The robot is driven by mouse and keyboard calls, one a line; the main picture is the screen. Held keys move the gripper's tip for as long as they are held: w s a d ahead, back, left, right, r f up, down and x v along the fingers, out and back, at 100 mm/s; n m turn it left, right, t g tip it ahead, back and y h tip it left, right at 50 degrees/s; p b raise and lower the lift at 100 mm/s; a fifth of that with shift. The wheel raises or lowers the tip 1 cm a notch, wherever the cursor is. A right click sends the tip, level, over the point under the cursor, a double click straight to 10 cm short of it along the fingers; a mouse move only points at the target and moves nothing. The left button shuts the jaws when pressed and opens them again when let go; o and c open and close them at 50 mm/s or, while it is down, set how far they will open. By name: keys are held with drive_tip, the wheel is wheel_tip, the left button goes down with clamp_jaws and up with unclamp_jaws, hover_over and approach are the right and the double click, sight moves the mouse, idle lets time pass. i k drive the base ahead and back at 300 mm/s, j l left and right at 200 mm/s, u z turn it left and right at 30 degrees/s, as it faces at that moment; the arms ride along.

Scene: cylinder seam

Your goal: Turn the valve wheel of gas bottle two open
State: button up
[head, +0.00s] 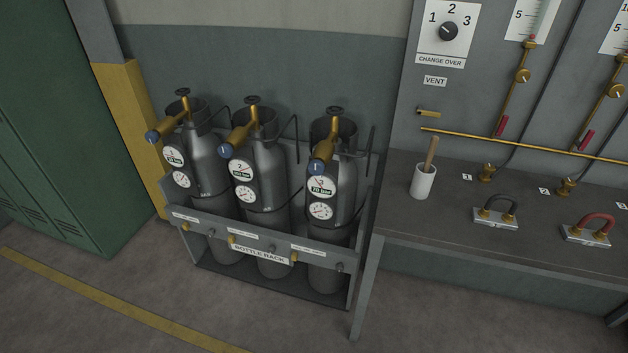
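Gas bottle two (264,185) is the middle of three grey bottles standing upright in the rack. Its round label (242,170) shows a 2 and a green-marked pressure line too small to read surely. Its dark valve wheel (253,100) sits on top of a brass valve (240,133) with a blue-ended outlet pointing to the front left. I cannot tell from this view whether the valve is open or shut. A round gauge (247,195) shows below the label. My gripper is not in view.
Bottles one (207,160) and three (340,190) stand close on either side, behind the bottle rack's front rail (325,258). A bench (455,225) with a white cup (423,181) stands right. Green lockers (60,140) stand left. The front floor is clear.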

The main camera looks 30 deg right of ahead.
sight(249, 99)
drive_tip(key=i+j+u, duration=0.1)
drive_tip(key=i+j, duration=0.65)
drive_tip(key=j, duration=0.15)
drive_tip(key=i+j, duration=0.75)
drive_tip(key=j, duration=0.15)
drive_tip(key=u, duration=0.05)
